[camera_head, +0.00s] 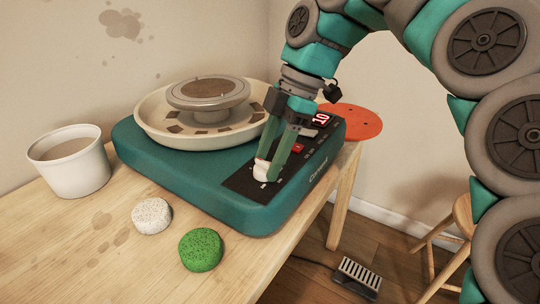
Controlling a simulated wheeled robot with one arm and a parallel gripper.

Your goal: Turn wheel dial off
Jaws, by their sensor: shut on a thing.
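The pottery wheel (190,180) is a teal box on the wooden table, with a cream splash pan (150,128) and a grey wheel head (209,91) on top. Its dark control panel (240,182) runs along the right side and carries a red lit display (321,119) that seems to read 10. The white dial (261,173) sits at the near end of the panel. My gripper (270,164) reaches down from the upper right, its green fingers shut on the dial. The fingers hide part of the dial, and its pointer mark cannot be made out.
A white bucket (84,178) stands at the left. A speckled white lump (151,215) and a green sponge-like lump (201,249) lie in front of the wheel. An orange disc (350,122) lies behind it. A foot pedal (358,277) and a wooden stool (447,240) are on the floor at right.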

